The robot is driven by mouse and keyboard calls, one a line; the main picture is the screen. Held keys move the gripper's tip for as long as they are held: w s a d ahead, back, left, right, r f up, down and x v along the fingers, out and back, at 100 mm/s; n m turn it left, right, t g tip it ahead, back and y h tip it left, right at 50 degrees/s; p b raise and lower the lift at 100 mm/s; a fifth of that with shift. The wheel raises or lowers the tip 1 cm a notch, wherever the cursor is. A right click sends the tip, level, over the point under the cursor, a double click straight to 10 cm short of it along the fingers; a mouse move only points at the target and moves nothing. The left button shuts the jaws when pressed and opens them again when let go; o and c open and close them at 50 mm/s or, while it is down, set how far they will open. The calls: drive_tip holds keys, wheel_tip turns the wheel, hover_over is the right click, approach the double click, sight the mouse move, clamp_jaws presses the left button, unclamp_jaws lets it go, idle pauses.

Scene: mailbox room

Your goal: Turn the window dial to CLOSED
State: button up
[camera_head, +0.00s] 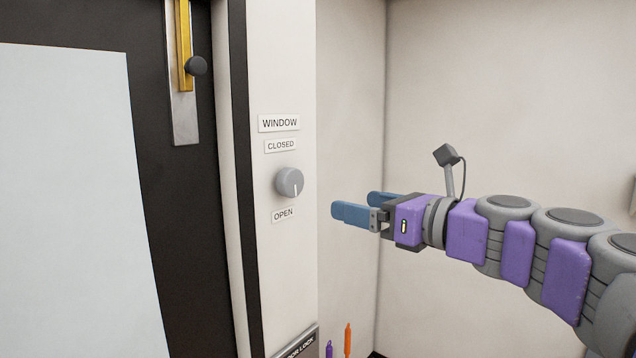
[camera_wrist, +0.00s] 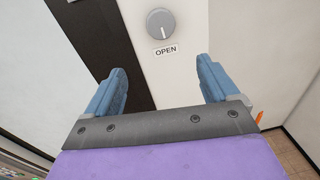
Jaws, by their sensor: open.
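The grey round window dial (camera_head: 289,182) is on the white wall panel, between a CLOSED label (camera_head: 281,146) above and an OPEN label (camera_head: 283,214) below. Its white pointer line points down toward OPEN. A WINDOW label (camera_head: 279,123) sits at the top. My gripper (camera_head: 360,205) is open and empty, to the right of the dial and apart from it. In the wrist view the dial (camera_wrist: 161,23) is beyond the two blue fingers, roughly centred between them, with the OPEN label (camera_wrist: 166,50) under it; the CLOSED label is out of that view.
A dark door (camera_head: 180,230) with a white sheet (camera_head: 70,200) and a brass handle bar (camera_head: 184,45) with a dark knob stands at left. An orange item (camera_head: 348,340) and a purple item (camera_head: 329,349) are low down.

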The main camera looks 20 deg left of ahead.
approach(294, 183)
drive_tip(key=w, duration=0.1)
drive_tip(key=x, duration=0.9)
drive_tip(key=shift+s+a, duration=0.3)
drive_tip(key=shift+a, duration=0.1)
drive_tip(key=shift+d, duration=0.5)
drive_tip(key=shift+a, duration=0.45)
drive_tip(key=c, duration=1.1)
